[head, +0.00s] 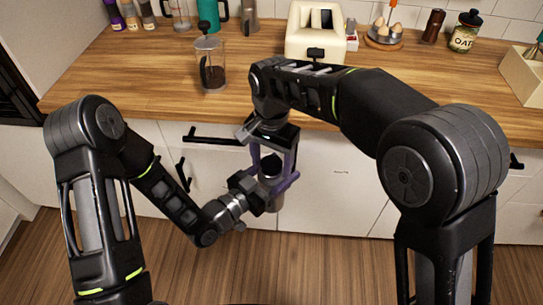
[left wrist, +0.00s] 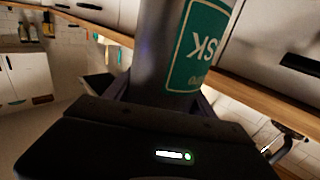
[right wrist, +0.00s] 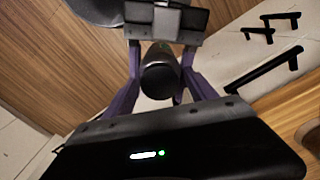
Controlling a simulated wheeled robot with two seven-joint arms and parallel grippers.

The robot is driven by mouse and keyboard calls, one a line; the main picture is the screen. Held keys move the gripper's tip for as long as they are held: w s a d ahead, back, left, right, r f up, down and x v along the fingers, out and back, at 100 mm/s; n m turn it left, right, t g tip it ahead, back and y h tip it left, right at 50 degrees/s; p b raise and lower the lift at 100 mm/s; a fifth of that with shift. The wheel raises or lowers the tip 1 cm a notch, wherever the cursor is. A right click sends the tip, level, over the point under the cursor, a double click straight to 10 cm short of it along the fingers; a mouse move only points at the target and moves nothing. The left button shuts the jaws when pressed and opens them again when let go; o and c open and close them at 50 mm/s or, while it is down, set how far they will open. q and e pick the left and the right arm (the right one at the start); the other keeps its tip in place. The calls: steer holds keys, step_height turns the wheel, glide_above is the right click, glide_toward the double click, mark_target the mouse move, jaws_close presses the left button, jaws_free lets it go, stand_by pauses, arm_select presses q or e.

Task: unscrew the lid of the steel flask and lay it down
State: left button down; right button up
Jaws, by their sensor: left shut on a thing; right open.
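The steel flask (head: 277,200) is held in the air in front of the cabinet fronts, with its dark lid (head: 271,165) at the top. In the left wrist view the flask (left wrist: 157,45) is close, with a green label. My left gripper (head: 272,190) is shut on the flask's body. My right gripper (head: 272,163) points down from above, open, with its purple fingers on either side of the lid. In the right wrist view the round lid (right wrist: 160,78) shows between the spread fingers; the flask's lower body is mostly hidden there.
A wooden counter (head: 150,75) runs behind my arms. A glass French press (head: 211,70) stands near its front edge. A cream toaster (head: 314,35), an egg holder (head: 384,38) and an oat jar (head: 465,32) stand farther back. Drawer handles (head: 210,135) stick out below.

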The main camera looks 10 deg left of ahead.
steer(key=shift+c, duration=0.4)
jaws_close()
steer(key=n, duration=1.1)
steer(key=shift+r, duration=0.1)
stand_by(0.5)
steer(key=shift+o, duration=0.9)
jaws_free()
steer(key=shift+r, duration=0.1)
